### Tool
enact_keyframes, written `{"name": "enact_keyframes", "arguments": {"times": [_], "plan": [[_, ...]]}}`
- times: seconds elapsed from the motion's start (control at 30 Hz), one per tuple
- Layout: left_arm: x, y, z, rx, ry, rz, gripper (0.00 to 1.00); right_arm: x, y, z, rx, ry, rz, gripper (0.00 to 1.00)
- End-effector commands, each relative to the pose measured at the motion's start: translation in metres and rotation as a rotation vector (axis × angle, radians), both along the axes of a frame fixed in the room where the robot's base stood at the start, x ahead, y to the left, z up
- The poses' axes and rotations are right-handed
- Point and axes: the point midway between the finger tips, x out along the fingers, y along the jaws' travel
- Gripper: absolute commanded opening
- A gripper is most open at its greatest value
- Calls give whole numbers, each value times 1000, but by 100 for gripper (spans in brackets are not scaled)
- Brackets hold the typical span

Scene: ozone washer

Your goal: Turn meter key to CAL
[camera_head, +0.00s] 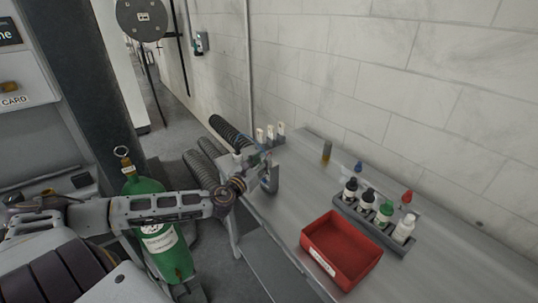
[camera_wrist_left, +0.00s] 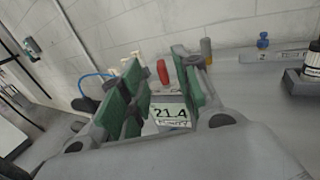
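A red key-like piece (camera_wrist_left: 162,72) stands just above the display, also between the pads, with no visible finger contact. In the head view the meter is a small grey box (camera_head: 271,179) at the left end of the bench. My left gripper (camera_head: 243,181) is close beside it, and its fingers are small there. In the wrist view the left gripper (camera_wrist_left: 161,63) is open. The key's markings cannot be read. My right gripper is not in view.
The metal bench (camera_head: 290,221) holds a red tray (camera_head: 316,258) and a bottle rack (camera_head: 347,212) with several bottles. White-topped items (camera_head: 270,134) stand behind the meter by the wall. A green gas cylinder (camera_head: 176,262) stands below my left arm. Bench space between meter and tray is clear.

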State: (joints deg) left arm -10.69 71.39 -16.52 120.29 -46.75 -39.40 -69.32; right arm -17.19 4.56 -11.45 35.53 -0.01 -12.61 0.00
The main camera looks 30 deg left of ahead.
Motion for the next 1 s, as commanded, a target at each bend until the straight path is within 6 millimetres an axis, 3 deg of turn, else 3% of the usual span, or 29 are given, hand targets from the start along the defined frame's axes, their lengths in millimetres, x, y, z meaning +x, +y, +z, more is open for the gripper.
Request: {"name": "enact_keyframes", "arguments": {"times": [1.0], "plan": [[51,3,0,-1,0,1,32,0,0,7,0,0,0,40]]}}
